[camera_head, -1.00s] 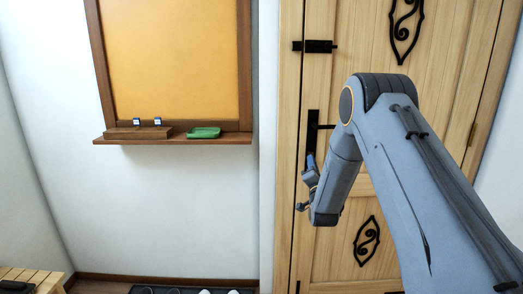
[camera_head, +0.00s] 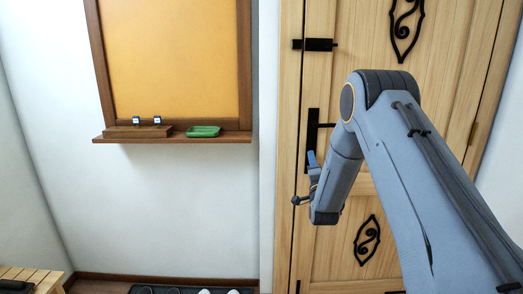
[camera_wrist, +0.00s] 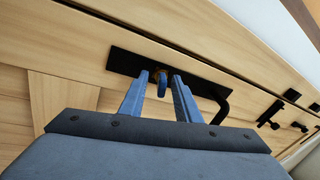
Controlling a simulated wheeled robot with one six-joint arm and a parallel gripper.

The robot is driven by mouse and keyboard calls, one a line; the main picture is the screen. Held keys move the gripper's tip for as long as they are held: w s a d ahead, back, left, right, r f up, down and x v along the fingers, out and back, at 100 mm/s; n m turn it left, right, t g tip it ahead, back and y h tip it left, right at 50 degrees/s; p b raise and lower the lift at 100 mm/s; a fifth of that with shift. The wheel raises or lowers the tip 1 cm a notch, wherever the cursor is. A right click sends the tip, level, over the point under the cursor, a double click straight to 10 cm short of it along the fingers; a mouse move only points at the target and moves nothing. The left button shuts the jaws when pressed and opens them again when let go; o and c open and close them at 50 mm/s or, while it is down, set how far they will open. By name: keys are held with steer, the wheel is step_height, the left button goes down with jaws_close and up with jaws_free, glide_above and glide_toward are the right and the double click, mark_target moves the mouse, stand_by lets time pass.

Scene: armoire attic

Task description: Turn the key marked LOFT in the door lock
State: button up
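The wooden door (camera_head: 340,260) has a black lock plate (camera_head: 312,135), mostly behind my arm in the head view; it also shows in the wrist view (camera_wrist: 120,62). A small blue key head (camera_wrist: 162,80) stands out at the plate, between the two blue fingers of my gripper (camera_wrist: 159,80). The fingers look open around it, with a gap on its left and a narrower one on its right. No LOFT marking is readable on it. My gripper (camera_head: 311,172) is seen edge-on at the door in the head view.
A black handle (camera_wrist: 222,105) bends out from the plate beside the right finger. A black bolt (camera_head: 318,45) sits higher on the door.

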steer(key=shift+s, duration=0.1)
steer(key=s+n+g+p, duration=0.3)
steer(key=s+n+g, duration=0.4)
steer(key=s, duration=1.9)
steer(key=s+n+g+p, duration=0.3)
steer(key=s+n+g, duration=0.5)
steer(key=s, duration=1.9)
steer(key=g, duration=0.5)
steer(key=shift+s+a+r+g+y+p, duration=0.15)
steer(key=shift+s+r+g+y+p, duration=0.1)
steer(key=shift+g+y+p, duration=0.15)
